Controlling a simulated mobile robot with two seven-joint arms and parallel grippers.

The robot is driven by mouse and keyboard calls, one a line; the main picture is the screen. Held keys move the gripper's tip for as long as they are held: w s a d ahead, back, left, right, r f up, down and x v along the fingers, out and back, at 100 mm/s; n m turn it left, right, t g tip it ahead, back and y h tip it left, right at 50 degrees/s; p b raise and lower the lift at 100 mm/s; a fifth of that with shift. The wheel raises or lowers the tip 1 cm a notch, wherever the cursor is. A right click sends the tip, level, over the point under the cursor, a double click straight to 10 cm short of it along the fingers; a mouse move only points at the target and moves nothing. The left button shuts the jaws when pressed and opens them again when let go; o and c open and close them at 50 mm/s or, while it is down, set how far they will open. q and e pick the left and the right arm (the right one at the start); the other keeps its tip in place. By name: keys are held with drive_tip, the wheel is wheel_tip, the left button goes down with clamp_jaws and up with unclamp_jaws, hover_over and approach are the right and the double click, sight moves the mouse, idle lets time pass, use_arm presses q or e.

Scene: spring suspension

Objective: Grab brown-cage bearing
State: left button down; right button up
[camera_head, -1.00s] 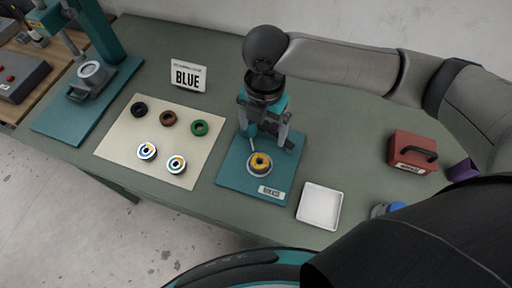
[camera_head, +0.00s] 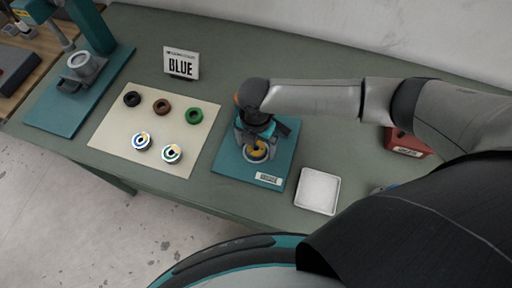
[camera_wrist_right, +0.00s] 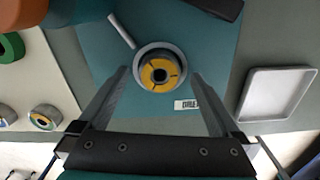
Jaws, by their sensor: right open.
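A brown ring (camera_head: 162,107) lies on the cream mat (camera_head: 112,142) between a black ring (camera_head: 132,99) and a green ring (camera_head: 195,116). My right gripper (camera_head: 257,143) is over the teal press base. In the right wrist view, its open fingers (camera_wrist_right: 160,75) straddle a yellow-orange ring (camera_wrist_right: 160,73) seated in a round grey cup, with nothing held. My left gripper is not in view.
The teal base (camera_head: 228,162) carries a small label. A white tray (camera_head: 318,190) stands to its right. A red box (camera_head: 405,141) is partly behind my arm. Another teal press (camera_head: 50,110) stands at left.

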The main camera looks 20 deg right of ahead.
drive_tip(key=shift+f, duration=0.15)
clamp_jaws()
idle(0.7)
